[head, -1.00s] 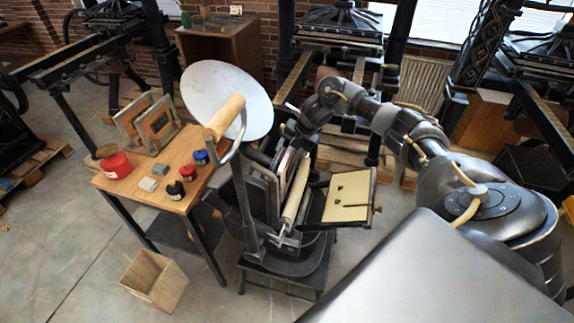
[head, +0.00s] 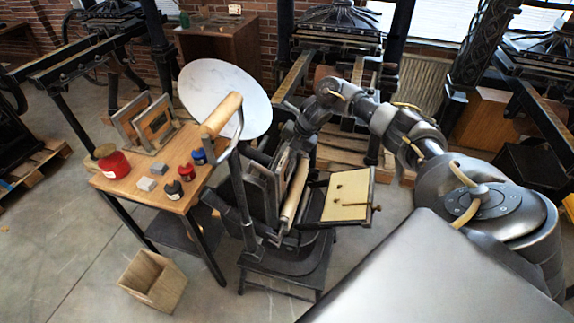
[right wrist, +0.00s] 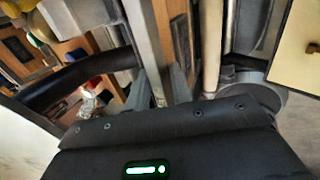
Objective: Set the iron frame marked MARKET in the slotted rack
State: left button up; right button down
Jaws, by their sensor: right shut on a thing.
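My right gripper (head: 288,137) is at the middle press, partly hidden by its parts in the head view. In the right wrist view its fingers (right wrist: 166,88) are shut on an iron frame (right wrist: 143,42), seen nearly edge-on with brown wood beside it. In the head view the held frame (head: 284,166) stands steeply tilted over the press; no marking on it is readable. The slotted rack (head: 150,150) is on the small wooden table, with framed pieces (head: 128,118) standing in it. I cannot read MARKET anywhere. My left gripper is out of view.
The wooden table (head: 165,178) also holds red, blue and black pots and grey blocks. The press has a white disc (head: 226,98), a wood-handled lever (head: 221,115) and a cream board (head: 346,195). A wooden bin (head: 153,281) stands on the floor.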

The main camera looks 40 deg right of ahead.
jog(key=shift+w+a+r+p, duration=0.15)
jog(key=shift+w+r+p, duration=0.1)
jog(key=shift+r+p, duration=0.4)
jog(key=shift+w+a+r+p, duration=0.1)
jog(key=shift+w+r+p, duration=0.2)
jog(key=shift+r, duration=0.65)
jog(key=shift+s, duration=0.1)
jog(key=shift+s+d+r+p, duration=0.1)
jog(key=shift+s+d+p, duration=0.45)
jog(key=shift+s, duration=0.25)
jog(key=shift+s+d+r+p, duration=0.1)
jog(key=shift+s+d+p, duration=0.1)
jog(key=shift+s+d, duration=0.4)
jog(key=shift+s+d+r+p, duration=0.1)
jog(key=shift+s+d+p, duration=0.1)
jog(key=shift+s+d, duration=0.4)
jog(key=shift+s+a, duration=0.15)
jog(key=shift+a, duration=0.05)
jog(key=s+d+r+p, duration=0.3)
jog(key=s+r+p, duration=0.1)
jog(key=shift+r, duration=0.4)
jog(key=shift+a, duration=0.1)
